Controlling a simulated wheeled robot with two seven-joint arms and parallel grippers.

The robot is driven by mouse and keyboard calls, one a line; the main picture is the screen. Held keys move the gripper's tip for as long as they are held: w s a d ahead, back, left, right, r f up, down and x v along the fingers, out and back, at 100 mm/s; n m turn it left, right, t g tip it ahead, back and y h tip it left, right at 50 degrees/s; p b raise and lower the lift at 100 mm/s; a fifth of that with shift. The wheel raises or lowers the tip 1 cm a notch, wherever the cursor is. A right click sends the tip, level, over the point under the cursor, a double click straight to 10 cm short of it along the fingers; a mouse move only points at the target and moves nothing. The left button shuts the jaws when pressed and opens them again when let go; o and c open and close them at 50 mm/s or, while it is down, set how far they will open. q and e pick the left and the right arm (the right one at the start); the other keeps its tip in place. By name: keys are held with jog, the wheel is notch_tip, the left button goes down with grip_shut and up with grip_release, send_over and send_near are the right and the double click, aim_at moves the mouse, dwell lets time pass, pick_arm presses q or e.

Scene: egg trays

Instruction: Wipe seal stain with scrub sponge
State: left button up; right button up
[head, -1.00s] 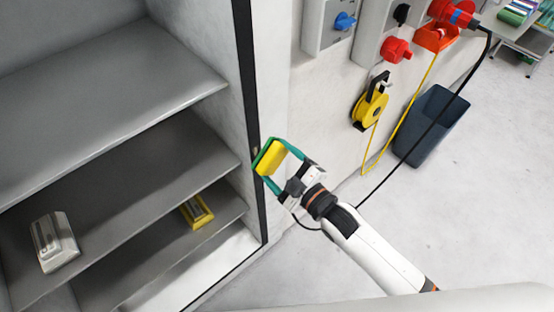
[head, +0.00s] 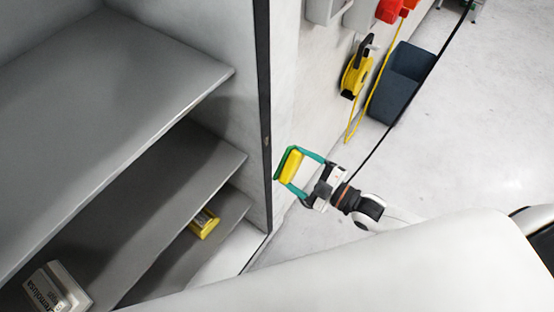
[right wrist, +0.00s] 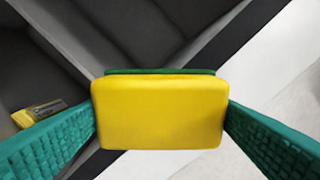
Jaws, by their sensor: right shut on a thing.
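The scrub sponge is yellow with a green scrub layer. It shows in the head view (head: 292,166) and fills the middle of the right wrist view (right wrist: 160,113). My right gripper (head: 291,168) has teal fingers and is shut on the sponge, holding it in the air beside the cabinet's dark front edge. In the right wrist view one teal finger stands on each side of the sponge. I cannot make out a seal stain; the dark seal strip (head: 265,120) runs along the cabinet's front edge. My left gripper is not in view.
The cabinet has grey shelves (head: 120,60). A white box (head: 55,290) and a yellow item (head: 204,223) lie on lower shelves. A yellow cable reel (head: 356,72) hangs on the wall. A large white surface covers the lower right.

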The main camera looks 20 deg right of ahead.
aim_at(283, 159)
jog(key=shift+d+f, duration=0.1)
jog(key=shift+w+a+b, duration=0.3)
jog(key=shift+w+b, duration=0.15)
jog(key=shift+w, duration=0.3)
jog(key=x, duration=0.2)
jog(key=shift+w+a+b, duration=0.25)
jog(key=shift+a+b, duration=0.1)
jog(key=shift+w+a, duration=0.2)
jog(key=shift+w, duration=0.05)
pick_arm(q)
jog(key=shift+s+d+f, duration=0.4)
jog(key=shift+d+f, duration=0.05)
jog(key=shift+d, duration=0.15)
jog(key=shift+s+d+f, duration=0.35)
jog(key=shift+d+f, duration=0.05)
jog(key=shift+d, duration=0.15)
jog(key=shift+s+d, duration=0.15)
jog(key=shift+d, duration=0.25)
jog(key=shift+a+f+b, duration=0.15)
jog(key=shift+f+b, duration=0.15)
jog(key=shift+b, duration=0.05)
pick_arm(e)
jog(key=shift+x, duration=1.15)
